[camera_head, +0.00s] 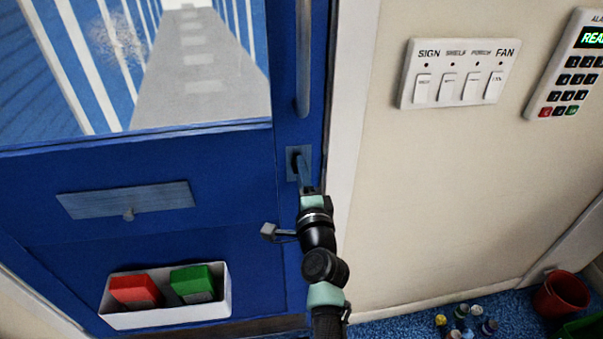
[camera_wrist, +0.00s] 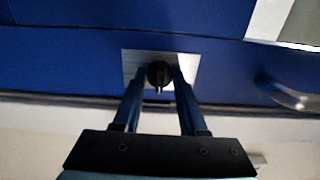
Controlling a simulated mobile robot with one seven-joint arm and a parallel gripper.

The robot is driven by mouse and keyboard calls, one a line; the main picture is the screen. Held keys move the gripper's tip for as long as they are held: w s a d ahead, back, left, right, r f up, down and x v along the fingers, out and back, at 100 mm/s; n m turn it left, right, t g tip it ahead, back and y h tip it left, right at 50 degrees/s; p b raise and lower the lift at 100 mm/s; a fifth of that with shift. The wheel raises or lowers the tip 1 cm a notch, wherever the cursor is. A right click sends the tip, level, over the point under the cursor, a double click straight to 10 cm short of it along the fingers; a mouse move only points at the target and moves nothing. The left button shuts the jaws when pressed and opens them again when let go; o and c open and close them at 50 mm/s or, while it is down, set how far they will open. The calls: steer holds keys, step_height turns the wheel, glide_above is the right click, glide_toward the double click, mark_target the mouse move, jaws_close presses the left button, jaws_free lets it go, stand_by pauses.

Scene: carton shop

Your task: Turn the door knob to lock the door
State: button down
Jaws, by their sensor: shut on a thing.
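The blue door (camera_head: 160,170) fills the left of the head view, with a window in its upper part. A square metal lock plate (camera_head: 293,163) sits near its right edge, below a vertical pull handle (camera_head: 303,60). In the wrist view, a dark round door knob (camera_wrist: 158,72) is centred on the plate (camera_wrist: 130,60). My gripper (camera_wrist: 160,82) reaches the plate with one finger on each side of the knob, and is shut on it.
A switch panel (camera_head: 459,74) and an alarm keypad (camera_head: 570,75) are on the wall to the right. A white bin (camera_head: 165,316) with red and green boxes hangs low on the door. Small cans (camera_head: 464,325) and a red bucket (camera_head: 561,298) stand on the floor.

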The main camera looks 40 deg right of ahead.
steer(key=shift+c, duration=2.2)
jaws_free()
steer(key=shift+s, duration=0.1)
steer(key=p+v, duration=0.4)
steer(key=v, duration=0.8)
steer(key=shift+s+a+p, duration=0.2)
steer(key=shift+s+p, duration=0.1)
steer(key=shift+s, duration=0.1)
steer(key=w+a+r+n+t+y, duration=0.25)
steer(key=a+r+n, duration=0.2)
steer(key=r, duration=0.45)
steer(key=w+a+r+n+t+y, duration=0.15)
steer(key=w+a+r+n, duration=0.3)
steer(key=r, duration=0.45)
steer(key=w+a+r+n+t+y, duration=0.1)
steer(key=w+a+r+n+t, duration=0.2)
steer(key=a+r, duration=0.45)
steer(key=s+a+r+n+t+y, duration=0.1)
steer(key=s+a+r+n, duration=0.3)
steer(key=r, duration=0.5)
steer(key=s+a+r+n+t+y, duration=0.2)
steer(key=s+a+r+n, duration=0.2)
steer(key=r, duration=0.5)
steer(key=s+a+r+n+t+y, duration=0.1)
steer(key=s+a+r+n, duration=0.3)
steer(key=r, duration=0.5)
steer(key=shift+s+a+r+t+y, duration=0.25)
steer(key=shift+s+r+t+y, duration=0.05)
steer(key=shift+s+t, duration=0.3)
